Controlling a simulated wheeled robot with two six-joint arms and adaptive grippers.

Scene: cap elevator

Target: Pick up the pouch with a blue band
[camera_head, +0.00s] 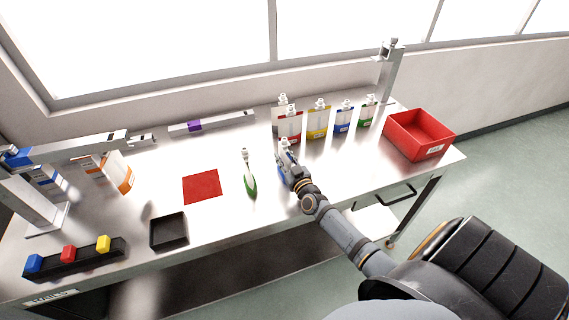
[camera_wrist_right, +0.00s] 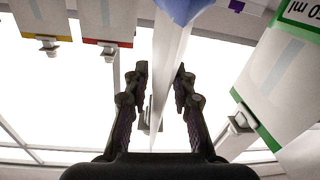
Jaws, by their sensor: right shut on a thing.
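My right gripper (camera_head: 288,170) is near the middle of the table and is shut on a thin white pouch with a blue band (camera_head: 281,174). In the right wrist view, the pouch (camera_wrist_right: 172,45) stands edge-on between the two fingers (camera_wrist_right: 161,75), with blue at the top of the picture. The gripper hides much of it in the head view. Another pouch with a blue band (camera_head: 343,119) stands in the row at the back. My left gripper is not in view.
A green-banded pouch (camera_head: 249,180) stands just left of my gripper; it also shows in the wrist view (camera_wrist_right: 285,75). Red (camera_head: 289,127), yellow (camera_head: 318,121) and green (camera_head: 366,112) pouches stand behind. A red bin (camera_head: 420,142) is right; a red mat (camera_head: 201,187) and black tray (camera_head: 168,231) are left.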

